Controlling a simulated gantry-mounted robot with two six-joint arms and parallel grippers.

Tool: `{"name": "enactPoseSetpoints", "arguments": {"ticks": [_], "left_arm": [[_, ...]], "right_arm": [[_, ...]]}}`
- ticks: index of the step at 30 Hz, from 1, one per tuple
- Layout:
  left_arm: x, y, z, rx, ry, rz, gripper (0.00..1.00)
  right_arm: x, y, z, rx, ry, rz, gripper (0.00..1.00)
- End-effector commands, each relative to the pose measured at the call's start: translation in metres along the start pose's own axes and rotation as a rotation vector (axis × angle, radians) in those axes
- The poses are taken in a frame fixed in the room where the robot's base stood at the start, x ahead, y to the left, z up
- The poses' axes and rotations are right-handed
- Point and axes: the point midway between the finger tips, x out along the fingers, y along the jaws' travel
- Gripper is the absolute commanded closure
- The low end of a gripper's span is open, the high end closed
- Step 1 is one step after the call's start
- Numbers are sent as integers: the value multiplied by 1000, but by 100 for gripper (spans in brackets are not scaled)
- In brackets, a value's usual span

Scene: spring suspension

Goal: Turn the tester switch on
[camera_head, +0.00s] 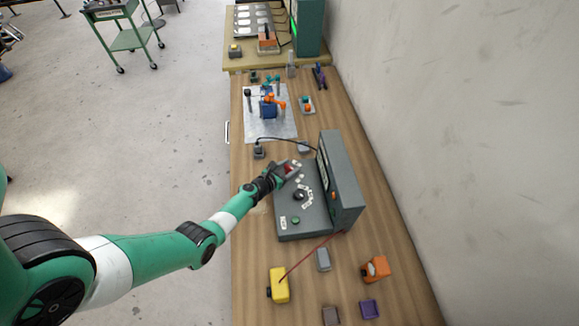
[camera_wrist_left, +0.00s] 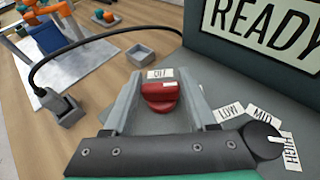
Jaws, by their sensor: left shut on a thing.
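The grey tester (camera_head: 304,235) stands on the bench, with a flat base and an upright panel whose screen reads READY (camera_wrist_left: 270,25). Its red switch (camera_wrist_left: 160,95) is a rotary knob on the base, with a small white label (camera_wrist_left: 160,73) just beyond it that seems to read OFF. My left gripper (camera_head: 289,169) reaches in from the left over the far end of the base. My right gripper is not in view.
A black dial (camera_wrist_left: 262,138) with LOW, MID and HIGH labels sits right of the switch. A black cable (camera_wrist_left: 90,42) runs to the tester. A yellow box (camera_head: 279,285) and an orange block (camera_head: 375,269) stand near the front. A wall borders the right.

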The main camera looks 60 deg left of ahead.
Motion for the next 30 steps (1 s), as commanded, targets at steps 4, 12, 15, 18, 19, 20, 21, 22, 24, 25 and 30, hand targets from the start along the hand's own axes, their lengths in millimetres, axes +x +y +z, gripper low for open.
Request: {"name": "enactPoseSetpoints", "arguments": {"ticks": [4, 12, 15, 18, 19, 20, 21, 22, 24, 25, 30], "left_arm": [[0, 0, -2, 2, 4, 1, 19], [0, 0, -1, 1, 1, 1, 12], [-4, 0, 0, 1, 2, 1, 12], [-16, 0, 3, 0, 3, 1, 12], [-22, 0, 4, 1, 2, 2, 12], [-29, 0, 5, 0, 4, 2, 12], [-38, 0, 6, -1, 4, 3, 12], [-46, 1, 6, -1, 3, 3, 12], [-63, 0, 6, 0, 4, 2, 12], [-71, 0, 5, 0, 5, 2, 12], [-103, 0, 2, 0, 3, 3, 12]], "right_arm": [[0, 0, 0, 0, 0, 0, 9], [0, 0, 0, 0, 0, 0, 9], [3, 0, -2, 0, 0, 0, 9], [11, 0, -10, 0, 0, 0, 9], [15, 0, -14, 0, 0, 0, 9], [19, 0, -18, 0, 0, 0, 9], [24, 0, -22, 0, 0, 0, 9], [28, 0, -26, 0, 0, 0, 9], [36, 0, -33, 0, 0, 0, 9], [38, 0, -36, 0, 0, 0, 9], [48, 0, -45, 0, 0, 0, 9]]}}
